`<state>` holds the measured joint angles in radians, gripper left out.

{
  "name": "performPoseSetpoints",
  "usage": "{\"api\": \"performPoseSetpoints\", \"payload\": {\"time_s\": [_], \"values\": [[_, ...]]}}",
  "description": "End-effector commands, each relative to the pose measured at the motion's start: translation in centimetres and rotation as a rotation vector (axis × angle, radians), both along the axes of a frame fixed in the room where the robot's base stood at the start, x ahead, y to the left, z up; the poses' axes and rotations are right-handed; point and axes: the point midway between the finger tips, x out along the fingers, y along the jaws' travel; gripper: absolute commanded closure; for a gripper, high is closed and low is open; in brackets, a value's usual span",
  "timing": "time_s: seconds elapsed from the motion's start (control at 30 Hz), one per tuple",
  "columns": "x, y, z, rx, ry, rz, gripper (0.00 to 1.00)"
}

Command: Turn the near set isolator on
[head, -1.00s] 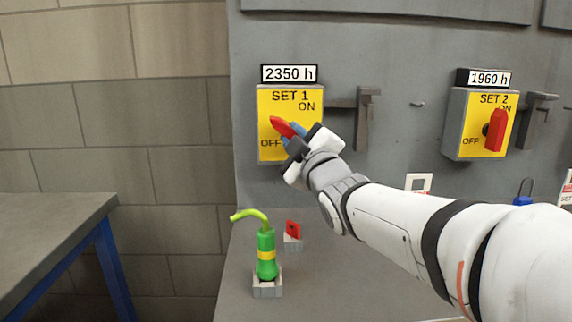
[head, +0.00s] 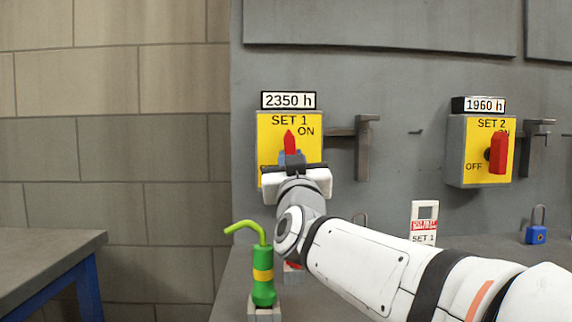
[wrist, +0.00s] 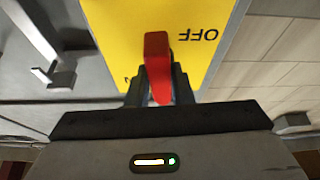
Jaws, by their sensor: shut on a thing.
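The SET 1 isolator is a yellow panel (head: 270,135) with ON at upper right, under a 2350 h plate. Its red handle (head: 290,143) points straight up in the head view, with its tip close to the ON mark. My gripper (head: 291,159) is shut on the lower part of the handle. In the wrist view the red handle (wrist: 158,66) lies between the dark fingers of my gripper (wrist: 158,88), and the OFF mark shows upside down.
A grey bracket (head: 363,148) sticks out right of SET 1. A green bottle-like tool (head: 263,275) stands on the ledge below my wrist. A SET 1 tag (head: 424,222) and a blue padlock (head: 536,233) stand further right. A grey table (head: 45,255) is at lower left.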

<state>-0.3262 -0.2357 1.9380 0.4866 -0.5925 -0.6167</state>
Motion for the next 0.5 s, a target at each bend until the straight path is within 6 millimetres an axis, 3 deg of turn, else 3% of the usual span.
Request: {"api": "performPoseSetpoints", "payload": {"time_s": [0.5], "values": [[0.02, 0.08, 0.06, 0.103, 0.0, 0.0, 1.0]]}}
